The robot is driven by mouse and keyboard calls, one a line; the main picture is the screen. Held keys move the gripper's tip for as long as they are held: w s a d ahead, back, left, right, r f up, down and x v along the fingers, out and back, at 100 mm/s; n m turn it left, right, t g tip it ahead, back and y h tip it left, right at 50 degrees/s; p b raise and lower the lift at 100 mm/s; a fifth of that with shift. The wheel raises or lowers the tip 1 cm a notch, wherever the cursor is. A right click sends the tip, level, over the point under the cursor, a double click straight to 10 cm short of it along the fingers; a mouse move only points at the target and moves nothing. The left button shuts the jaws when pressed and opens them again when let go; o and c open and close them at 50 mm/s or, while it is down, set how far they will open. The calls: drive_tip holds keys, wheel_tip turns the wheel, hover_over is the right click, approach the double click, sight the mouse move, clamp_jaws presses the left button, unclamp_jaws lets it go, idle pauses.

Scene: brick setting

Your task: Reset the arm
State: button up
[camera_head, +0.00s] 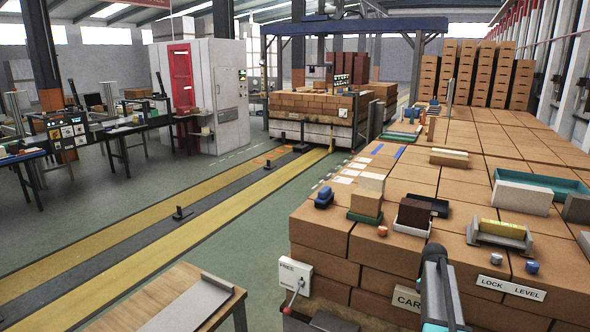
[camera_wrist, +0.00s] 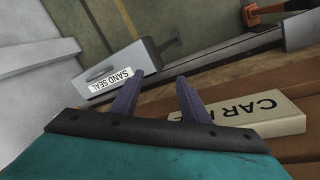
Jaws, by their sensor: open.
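My gripper (camera_wrist: 158,82) shows in the wrist view as two purple-grey fingers, spread apart with nothing held between them. Behind the fingers are a dark bar and my teal gripper body. Beyond the left fingertip is a grey box (camera_wrist: 122,72) with a white label. To the right of the fingers is a cream plate (camera_wrist: 262,113) with "CAR" lettering, partly hidden. In the head view, part of my arm (camera_head: 437,285) stands at the lower right, in front of the brick stack. My fingertips cannot be made out there.
A large brick stack (camera_head: 375,258) fills the right, with small blocks, a yellow-topped grey holder (camera_head: 500,236) and a "LOCK LEVEL" plate (camera_head: 511,288) on it. A white lever box (camera_head: 295,275) is on its front. A wooden table (camera_head: 135,308) stands lower left. Green floor lies between.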

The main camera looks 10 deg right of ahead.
drive_tip(key=s+a+f+n+b, duration=0.1)
drive_tip(key=s+a+f+n, duration=0.25)
drive_tip(key=a+f, duration=0.45)
drive_tip(key=s+a+f+n+g+y+b, duration=0.15)
drive_tip(key=s+a+f, duration=0.25)
drive_tip(key=a+f, duration=0.45)
drive_tip(key=s+a+f+n+b, duration=0.1)
drive_tip(key=s+a+f+n, duration=0.25)
drive_tip(key=a+f, duration=0.4)
drive_tip(key=s+a+f+n+b, duration=0.1)
drive_tip(key=s+a+f+n, duration=0.1)
drive_tip(key=s+a+f, duration=0.2)
drive_tip(key=s+a+f+n+g+b, duration=0.1)
drive_tip(key=s+a+f, duration=0.4)
drive_tip(key=s, duration=0.5)
drive_tip(key=s+a+f+n+b, duration=0.1)
drive_tip(key=s+a+f+n, duration=0.2)
drive_tip(key=s+a+f, duration=0.2)
drive_tip(key=s, duration=0.3)
drive_tip(key=shift+a+g, duration=0.3)
drive_tip(key=shift+g, duration=0.05)
drive_tip(key=shift+c, duration=1.4)
drive_tip(key=shift+r, duration=0.1)
drive_tip(key=shift+d, duration=0.1)
